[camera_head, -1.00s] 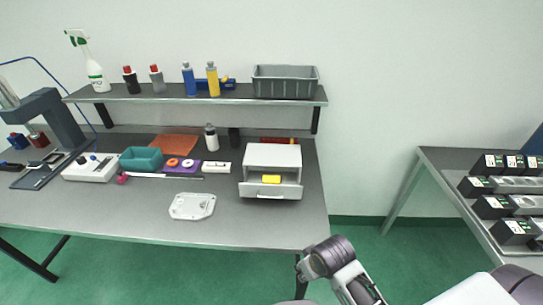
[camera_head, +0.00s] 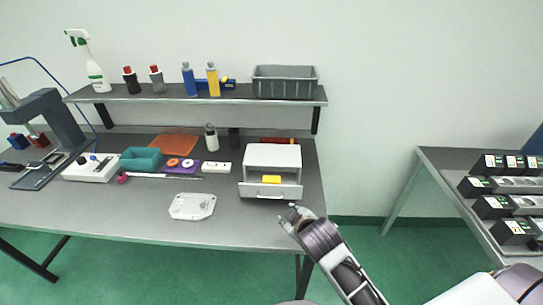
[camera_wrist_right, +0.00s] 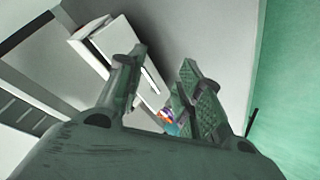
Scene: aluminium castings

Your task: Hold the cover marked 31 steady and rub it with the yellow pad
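The cover (camera_head: 192,207) is a pale flat plate with cut corners, lying on the front middle of the workbench; its mark is too small to read. The yellow pad (camera_head: 271,179) lies in the open drawer (camera_head: 270,191) of the white drawer box (camera_head: 272,156). My right gripper (camera_head: 288,214) is just in front of the drawer, near the bench's front right edge, apart from the cover and the pad. In the right wrist view its two fingers (camera_wrist_right: 163,62) stand apart with nothing held between them. The white box (camera_wrist_right: 122,58) shows beyond them. My left gripper is not in view.
A teal bin (camera_head: 141,159), a white device (camera_head: 92,167) and a purple holder (camera_head: 181,166) stand left of the drawer box. A shelf (camera_head: 220,95) with bottles and a grey crate (camera_head: 285,82) hangs above. The bench around the cover is clear.

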